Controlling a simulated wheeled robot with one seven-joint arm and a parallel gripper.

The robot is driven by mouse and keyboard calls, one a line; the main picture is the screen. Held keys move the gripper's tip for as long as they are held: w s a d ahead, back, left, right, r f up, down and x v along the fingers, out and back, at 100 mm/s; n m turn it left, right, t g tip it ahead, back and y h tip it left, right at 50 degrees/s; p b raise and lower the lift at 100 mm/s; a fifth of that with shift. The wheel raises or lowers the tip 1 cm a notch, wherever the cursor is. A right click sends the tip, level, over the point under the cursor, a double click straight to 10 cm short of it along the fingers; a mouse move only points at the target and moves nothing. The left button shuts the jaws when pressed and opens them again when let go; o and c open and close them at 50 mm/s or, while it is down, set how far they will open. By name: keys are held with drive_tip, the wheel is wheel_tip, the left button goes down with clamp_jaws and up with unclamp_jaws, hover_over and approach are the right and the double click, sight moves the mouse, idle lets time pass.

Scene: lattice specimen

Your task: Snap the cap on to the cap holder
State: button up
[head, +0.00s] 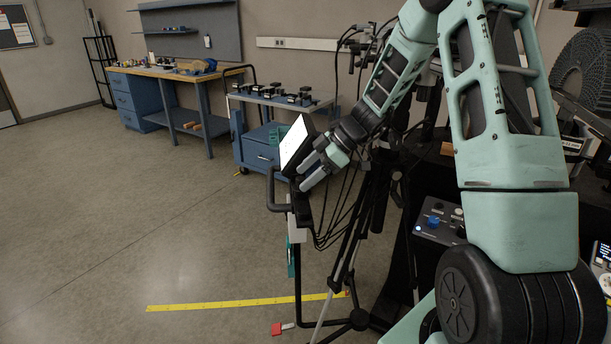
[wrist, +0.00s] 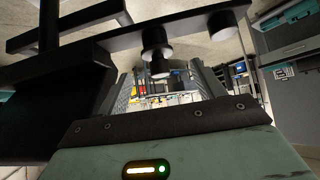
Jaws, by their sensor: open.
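My gripper (head: 307,170) is open, its two grey fingers beside the lower right edge of a tilted tablet-like screen, above a black stand. In the wrist view my gripper (wrist: 164,88) shows its two fingers apart, with nothing held between them. A black bar (wrist: 105,40) crosses the wrist view in front of the fingers. Short black cylinders with pale ends are on it, one at the right (wrist: 228,28) and two near the middle (wrist: 155,38). I cannot tell which of these, if any, is the cap or the cap holder. Contact is unclear.
The bright screen (head: 296,143) and a black handle (head: 276,190) stand close to my gripper. Tripod legs (head: 345,270) and hanging cables are below. A blue cart (head: 262,154) and workbench (head: 145,92) stand behind. The floor at left is clear, with yellow tape (head: 230,303).

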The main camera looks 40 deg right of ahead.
sight(303, 178)
drive_tip(key=shift+v, duration=2.05)
